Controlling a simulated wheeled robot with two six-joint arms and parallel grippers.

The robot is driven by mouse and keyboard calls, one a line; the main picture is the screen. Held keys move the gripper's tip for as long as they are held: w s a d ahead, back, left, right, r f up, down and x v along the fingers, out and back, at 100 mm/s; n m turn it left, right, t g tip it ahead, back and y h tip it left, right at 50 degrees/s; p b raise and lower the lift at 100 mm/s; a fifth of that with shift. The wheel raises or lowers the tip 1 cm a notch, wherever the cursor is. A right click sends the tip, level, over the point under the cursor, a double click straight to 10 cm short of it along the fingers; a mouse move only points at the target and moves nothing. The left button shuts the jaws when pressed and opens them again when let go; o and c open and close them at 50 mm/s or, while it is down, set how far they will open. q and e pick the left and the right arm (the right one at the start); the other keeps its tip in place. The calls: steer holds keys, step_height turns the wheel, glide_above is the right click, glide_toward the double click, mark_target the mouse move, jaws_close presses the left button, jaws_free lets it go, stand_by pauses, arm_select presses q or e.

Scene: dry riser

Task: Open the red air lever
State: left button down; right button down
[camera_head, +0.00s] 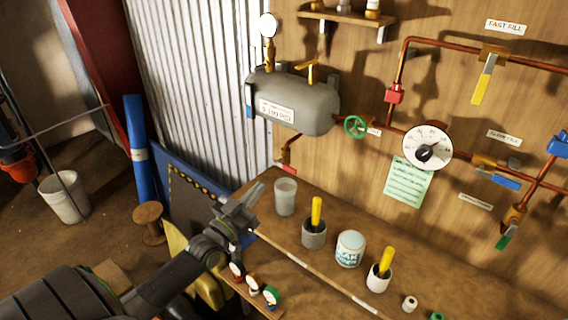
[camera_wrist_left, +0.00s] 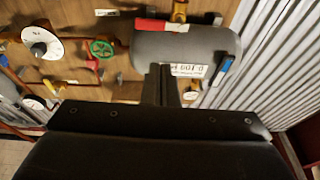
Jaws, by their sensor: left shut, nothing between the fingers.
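The red lever (camera_head: 287,168) hangs on a brass fitting below the left part of the grey tank (camera_head: 305,104). In the left wrist view, which is upside down, the red lever (camera_wrist_left: 160,25) lies across the tank's edge beside a brass fitting (camera_wrist_left: 180,10). My left gripper (camera_head: 250,197) is shut and empty, in front of and below the lever, left of a clear cup, apart from the lever. In the wrist view its fingers (camera_wrist_left: 162,84) are together, pointing at the tank (camera_wrist_left: 190,45). My right gripper is in neither view.
The bench (camera_head: 330,270) holds a clear cup (camera_head: 286,197), yellow-handled pots (camera_head: 314,235) and a tin (camera_head: 349,250). A green handwheel (camera_head: 355,127), a white gauge (camera_head: 427,149) and copper pipes are on the wall. A corrugated sheet (camera_head: 190,70) stands left of the tank.

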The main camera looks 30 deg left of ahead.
mark_target(287, 166)
arm_select(q)
steer(key=w+d+r, duration=0.2)
steer(key=w+r, duration=0.4)
steer(key=w, duration=0.4)
steer(key=shift+s+a+f+t+h+b, duration=0.15)
steer(key=shift+f+b, duration=0.1)
steer(key=shift+f, duration=0.7)
steer(key=shift+s+d+f+t+h+b, duration=0.15)
steer(key=shift+f+b, duration=0.1)
steer(key=shift+f, duration=0.7)
steer(key=shift+w+a, duration=0.1)
steer(key=shift+f+m+h+b, duration=0.25)
steer(key=shift+m+h+b, duration=0.15)
steer(key=shift+m+b, duration=0.4)
